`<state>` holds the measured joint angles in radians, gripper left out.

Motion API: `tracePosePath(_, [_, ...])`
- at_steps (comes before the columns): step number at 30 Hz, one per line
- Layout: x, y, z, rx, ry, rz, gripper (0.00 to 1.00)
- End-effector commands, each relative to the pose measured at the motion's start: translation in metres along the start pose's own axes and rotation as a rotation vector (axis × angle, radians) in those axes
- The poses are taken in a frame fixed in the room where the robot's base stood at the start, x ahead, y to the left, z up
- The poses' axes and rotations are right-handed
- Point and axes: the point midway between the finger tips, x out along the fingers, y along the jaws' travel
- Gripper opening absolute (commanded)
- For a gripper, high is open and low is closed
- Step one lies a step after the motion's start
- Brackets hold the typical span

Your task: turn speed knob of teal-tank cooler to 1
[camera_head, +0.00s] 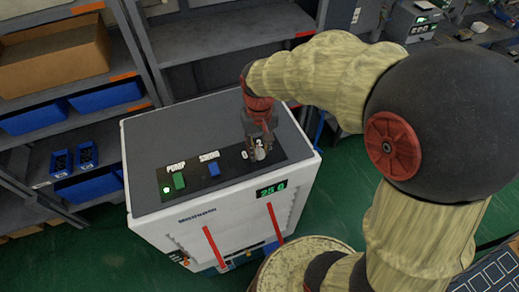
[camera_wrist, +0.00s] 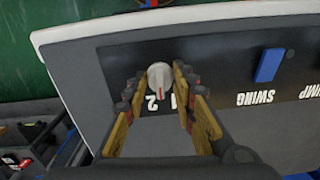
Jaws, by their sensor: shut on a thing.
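The cooler (camera_head: 222,222) is a white cabinet with a grey top and a dark control strip. No teal tank can be made out. The speed knob (camera_wrist: 160,77) is light grey and round, with a thin red mark. In the wrist view the mark lies on its lower side, between the printed 2 and 1; its exact setting is hard to tell. My gripper (camera_head: 259,150) reaches down onto the strip's right end and is shut on the knob. In the wrist view its fingers (camera_wrist: 159,80) stand on either side of the knob and partly hide the digits.
A green PUMP switch (camera_head: 179,181) and a blue SWING switch (camera_head: 213,170) sit left of the knob in the head view. A green display (camera_head: 271,190) is on the cooler's front. Shelves with blue bins (camera_head: 88,186) and a cardboard box (camera_head: 52,58) stand at left.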

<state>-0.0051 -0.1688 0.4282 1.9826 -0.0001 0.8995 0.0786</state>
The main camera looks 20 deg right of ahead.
Motion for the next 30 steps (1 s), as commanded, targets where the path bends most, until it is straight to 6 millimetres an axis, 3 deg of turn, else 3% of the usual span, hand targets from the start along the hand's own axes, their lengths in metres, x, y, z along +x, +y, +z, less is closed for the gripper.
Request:
tracePosePath(12, [0.0010,-0.0002,0.0003,0.255,-0.001,0.000,0.01])
tracePosePath(30, [0.0007,-0.0002,0.0005,0.320,-0.002,0.000,0.01])
